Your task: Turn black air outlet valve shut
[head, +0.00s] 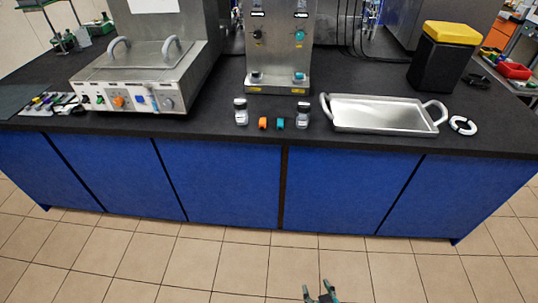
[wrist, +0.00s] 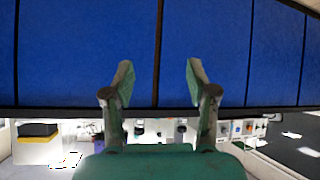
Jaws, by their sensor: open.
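The steel twin bioreactor unit (head: 280,60) stands at the back middle of the bench in the head view. A small black knob (head: 257,34) is on the left of its front face, and a teal knob (head: 299,35) is on the right. Which way the black knob is turned is too small to tell. My gripper (head: 317,290) is at the bottom edge of the head view, over the floor, far from the unit. Its two fingers are apart and empty in the wrist view (wrist: 159,80), in front of blue cabinet doors.
On the black bench (head: 215,125), two small jars (head: 241,112) (head: 303,115) and orange and teal pieces (head: 263,123) (head: 280,123) stand before the unit. A steel bath (head: 135,85) is left; a steel tray (head: 380,115) and a yellow-lidded bin (head: 440,65) are right. The tiled floor is clear.

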